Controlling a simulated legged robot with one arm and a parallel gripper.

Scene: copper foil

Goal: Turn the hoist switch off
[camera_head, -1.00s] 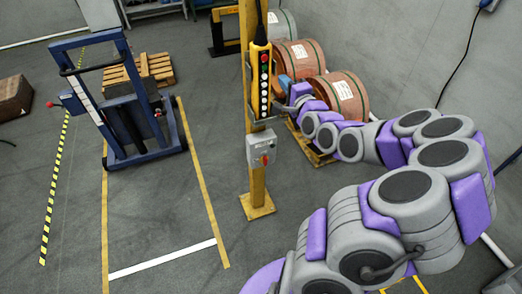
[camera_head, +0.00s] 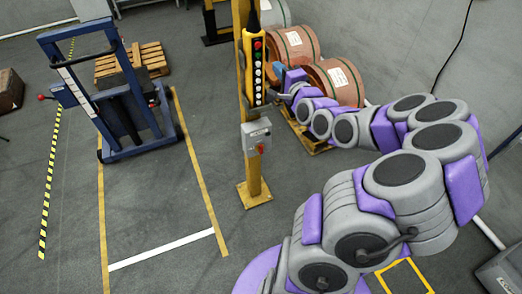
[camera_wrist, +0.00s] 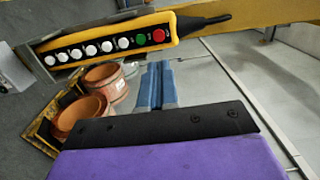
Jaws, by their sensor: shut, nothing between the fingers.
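A grey switch box (camera_head: 256,130) with a red rotary knob (camera_head: 261,148) is mounted on the yellow post. Above it on the post hangs a yellow pendant (camera_head: 247,70) with a column of red, green and white buttons. The pendant lies across the top of the wrist view (camera_wrist: 190,25). My gripper (camera_head: 277,72) is beside the pendant, to its right, and higher than the switch box. In the wrist view its blue fingers (camera_wrist: 157,88) are together and empty, pointing below the pendant's red-button end. I cannot tell the knob's exact setting.
Copper-coloured coils (camera_head: 335,82) stand on a pallet behind my arm, near the wall. A blue lift truck (camera_head: 130,110) stands at left, with a wooden pallet (camera_head: 130,62) behind it. The floor left of the post is clear, marked with yellow lines.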

